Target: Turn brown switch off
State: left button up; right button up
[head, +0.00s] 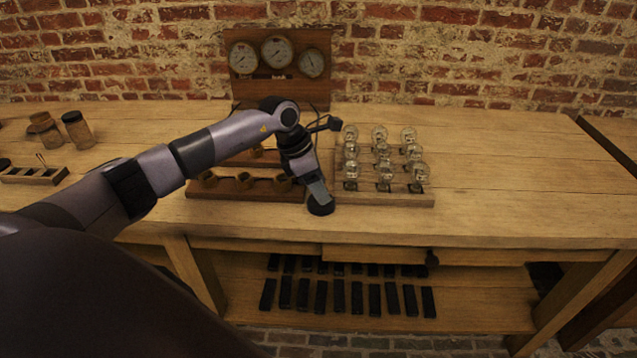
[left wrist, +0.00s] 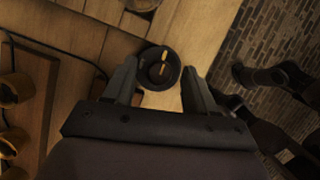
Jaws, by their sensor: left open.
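A round dark switch with a yellow mark on its knob (left wrist: 158,67) sits on the table between the fingertips of my left gripper in the left wrist view. Its colour looks brown-black in this light. In the head view the dark round switch (head: 320,208) shows near the table's front edge, just below the gripper. My left gripper (head: 317,192) is open and points down over it, one finger on each side. I cannot tell whether the fingers touch the knob. My right gripper is not in view.
A board with glass bulbs (head: 385,197) stands right of the gripper. A wooden board with brass cup-like pieces (head: 230,192) lies to the left. A gauge panel (head: 277,65) stands behind. Jars (head: 78,130) stand far left. The table's right side is clear.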

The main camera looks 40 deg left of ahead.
pick_arm(q)
grip_shut()
